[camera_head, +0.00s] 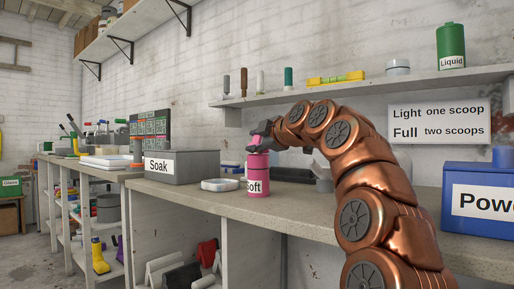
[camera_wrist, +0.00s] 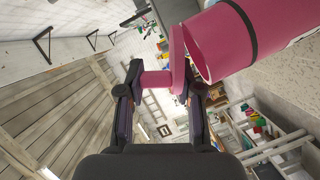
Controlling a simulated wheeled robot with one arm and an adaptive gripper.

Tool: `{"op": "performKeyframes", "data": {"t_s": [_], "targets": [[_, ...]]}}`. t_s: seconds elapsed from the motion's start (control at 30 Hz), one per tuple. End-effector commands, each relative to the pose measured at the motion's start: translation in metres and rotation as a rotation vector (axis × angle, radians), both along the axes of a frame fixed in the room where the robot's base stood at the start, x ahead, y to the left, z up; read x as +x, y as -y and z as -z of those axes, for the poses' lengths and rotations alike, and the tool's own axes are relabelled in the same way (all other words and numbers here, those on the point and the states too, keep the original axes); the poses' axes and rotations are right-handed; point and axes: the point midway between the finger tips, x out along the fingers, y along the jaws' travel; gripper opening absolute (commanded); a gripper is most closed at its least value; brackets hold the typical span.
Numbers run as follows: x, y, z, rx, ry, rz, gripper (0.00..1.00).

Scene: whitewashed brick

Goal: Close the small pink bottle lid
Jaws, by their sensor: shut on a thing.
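The small pink bottle (camera_head: 259,171) stands upright on the workbench, its label reading "Soft". In the wrist view the bottle (camera_wrist: 235,40) fills the upper right, with a dark band around it and its rim facing my gripper. The pink lid (camera_wrist: 177,58) shows nearly edge-on beside the rim, at an angle to it; I cannot tell whether they touch. My gripper (camera_wrist: 164,80) is shut on a pink part of the lid between its fingers. In the head view my gripper (camera_head: 260,138) is just above the bottle, hiding part of the lid.
A grey "Soak" bin (camera_head: 190,166) and a shallow white dish (camera_head: 220,185) stand left of the bottle. A dark grey box (camera_head: 280,174) is behind it. A blue box (camera_head: 480,205) is at the right. A wall shelf (camera_head: 390,84) runs above my arm.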

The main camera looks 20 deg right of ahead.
Motion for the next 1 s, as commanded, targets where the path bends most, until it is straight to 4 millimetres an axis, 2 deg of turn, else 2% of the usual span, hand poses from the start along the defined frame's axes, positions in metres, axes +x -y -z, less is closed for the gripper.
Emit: {"op": "performKeyframes", "data": {"t_s": [0.53,0.57,0.6,0.73,1.0], "targets": [[-0.0001,-0.0004,0.0003,-0.016,0.012,0.001,0.0],[-0.0001,-0.0004,0.0003,-0.016,0.012,0.001,0.38],[-0.0002,-0.0004,0.0003,-0.016,0.012,0.001,0.42],[-0.0001,-0.0004,0.0006,-0.016,0.012,0.001,0.54],[0.0,-0.0004,0.0005,-0.015,0.011,0.0,0.54]]}}
